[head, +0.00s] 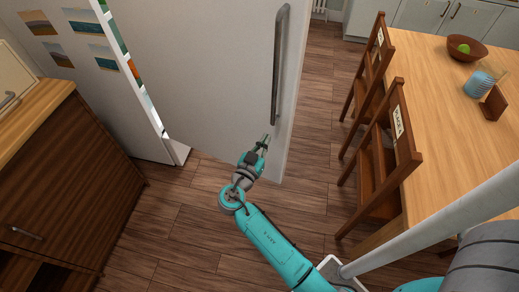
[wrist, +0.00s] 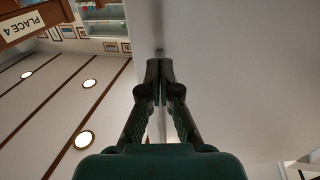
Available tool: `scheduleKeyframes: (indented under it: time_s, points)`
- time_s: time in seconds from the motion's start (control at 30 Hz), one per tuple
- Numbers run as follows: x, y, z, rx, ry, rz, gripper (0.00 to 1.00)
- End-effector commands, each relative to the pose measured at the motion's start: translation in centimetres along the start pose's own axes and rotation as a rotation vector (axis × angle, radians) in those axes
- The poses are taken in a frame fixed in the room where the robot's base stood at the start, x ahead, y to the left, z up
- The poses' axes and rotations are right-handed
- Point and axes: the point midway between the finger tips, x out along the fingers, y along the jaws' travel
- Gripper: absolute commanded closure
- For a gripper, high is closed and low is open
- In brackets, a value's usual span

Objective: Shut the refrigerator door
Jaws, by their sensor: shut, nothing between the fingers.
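The refrigerator (head: 75,75) is white and stands at the upper left in the head view, with pictures on its side. Its white door (head: 215,75) stands open, swung out toward the middle, and a lit gap shows along its left side. A long grey vertical handle (head: 278,65) is near the door's right edge. My gripper (head: 265,139) is shut and empty, in front of the door's lower right part, below the handle. In the wrist view the shut fingers (wrist: 160,62) are beside the pale door surface (wrist: 235,70). I cannot tell whether they touch it.
A brown wooden cabinet (head: 60,185) stands at the left. Two wooden chairs (head: 385,150) and a table (head: 440,80) with a bowl (head: 466,48) are at the right. Wooden floor (head: 185,225) is clear between them.

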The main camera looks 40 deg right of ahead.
Motion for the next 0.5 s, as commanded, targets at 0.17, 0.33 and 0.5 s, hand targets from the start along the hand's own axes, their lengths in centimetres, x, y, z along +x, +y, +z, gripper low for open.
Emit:
scheduleKeyframes:
  time_s: [0.17,0.33,0.5]
  points:
    - [3.4,0.1,0.0,0.001,-0.001,0.003,1.00]
    - [5.7,0.1,0.0,0.000,-0.001,0.002,1.00]
    - [7.0,0.0,0.0,0.000,-0.001,0.000,1.00]
